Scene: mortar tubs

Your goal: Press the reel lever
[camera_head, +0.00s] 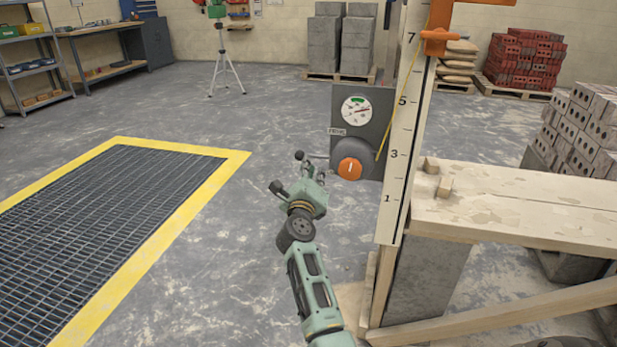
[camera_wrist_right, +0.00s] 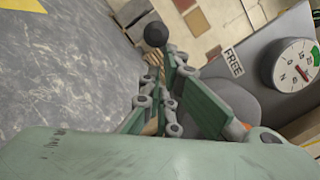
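The reel is a dark drum (camera_head: 370,160) with an orange knob (camera_head: 349,168), low on a dark grey panel (camera_head: 378,101). A thin lever ending in a black ball (camera_head: 300,155) sticks out to the left of the drum. In the right wrist view the black ball (camera_wrist_right: 156,34) shows just past my fingertips, apart from them as far as I can tell. My right gripper (camera_head: 315,174) is just below the lever in the head view. Its fingers (camera_wrist_right: 160,70) look drawn together with nothing between them. My left gripper is out of view.
A round gauge (camera_head: 356,111) and a FREE label (camera_head: 337,132) are on the panel. A tall numbered board (camera_head: 402,140) and a plank bench (camera_head: 520,205) stand at right. A yellow-edged floor grate (camera_head: 110,220) lies left. The floor between grate and reel is clear.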

